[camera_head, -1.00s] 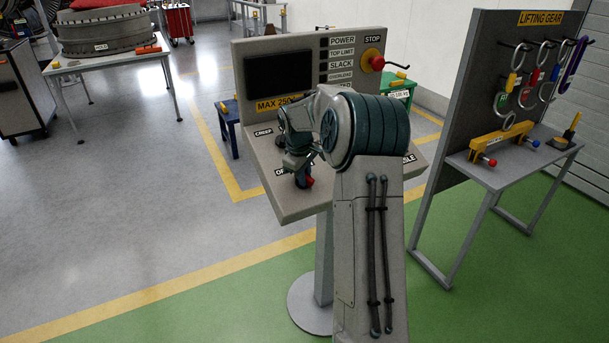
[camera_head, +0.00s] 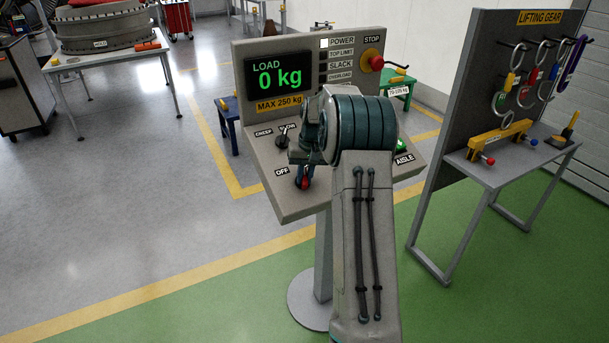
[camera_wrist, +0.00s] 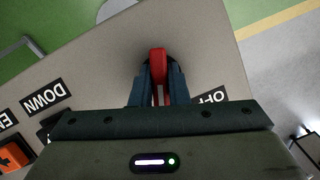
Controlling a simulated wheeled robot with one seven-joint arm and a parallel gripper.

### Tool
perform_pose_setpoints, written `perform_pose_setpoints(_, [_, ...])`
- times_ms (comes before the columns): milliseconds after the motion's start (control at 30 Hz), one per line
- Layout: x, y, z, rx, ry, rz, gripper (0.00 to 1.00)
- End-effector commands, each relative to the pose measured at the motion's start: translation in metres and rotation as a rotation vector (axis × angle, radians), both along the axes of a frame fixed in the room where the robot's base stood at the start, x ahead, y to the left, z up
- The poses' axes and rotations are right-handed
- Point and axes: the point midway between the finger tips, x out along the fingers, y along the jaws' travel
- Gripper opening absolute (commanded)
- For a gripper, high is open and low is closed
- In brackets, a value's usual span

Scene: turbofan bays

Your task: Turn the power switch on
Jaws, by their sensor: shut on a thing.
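The power switch (camera_head: 304,183) is a red handle on the sloped panel of a grey control console (camera_head: 262,184), just right of the OFF label. My gripper (camera_head: 303,178) is at the switch, with my arm covering much of the panel. In the wrist view the red switch (camera_wrist: 158,62) stands between the two dark fingers of my gripper (camera_wrist: 157,82), which are shut on it. The console's display (camera_head: 279,76) is lit green and reads LOAD 0 kg. The lamp beside POWER (camera_head: 324,43) is lit white.
A red STOP button (camera_head: 373,60) sits at the console's upper right. A creep selector (camera_head: 283,137) and a green-lit AISLE control (camera_head: 401,146) are on the panel. A lifting-gear table (camera_head: 490,176) stands to the right.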

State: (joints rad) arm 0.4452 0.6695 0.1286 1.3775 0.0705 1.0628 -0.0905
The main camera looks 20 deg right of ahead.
Motion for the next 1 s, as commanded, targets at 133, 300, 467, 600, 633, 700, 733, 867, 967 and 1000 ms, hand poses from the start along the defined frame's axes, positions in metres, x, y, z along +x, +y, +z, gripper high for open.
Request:
perform_pose_setpoints(133, [0.0012, -0.0012, 0.0019, 0.041, -0.005, -0.097, 0.00])
perform_pose_setpoints(300, [0.0012, -0.0016, 0.0019, 0.077, -0.005, -0.180, 0.00])
perform_pose_setpoints(467, [0.0013, -0.0015, 0.0021, 0.098, -0.004, -0.227, 0.00])
perform_pose_setpoints(600, [0.0015, -0.0014, 0.0023, 0.108, -0.005, -0.249, 0.00])
perform_pose_setpoints(633, [0.0015, -0.0014, 0.0023, 0.110, -0.005, -0.251, 0.00])
perform_pose_setpoints(700, [0.0015, -0.0015, 0.0024, 0.112, -0.005, -0.256, 0.00])
perform_pose_setpoints(733, [0.0015, -0.0014, 0.0024, 0.112, -0.005, -0.257, 0.00])
perform_pose_setpoints(867, [0.0015, -0.0014, 0.0025, 0.112, -0.005, -0.258, 0.00])
perform_pose_setpoints(967, [0.0015, -0.0015, 0.0026, 0.112, -0.005, -0.258, 0.00])
perform_pose_setpoints(1000, [0.0015, -0.0015, 0.0026, 0.112, -0.005, -0.258, 0.00])
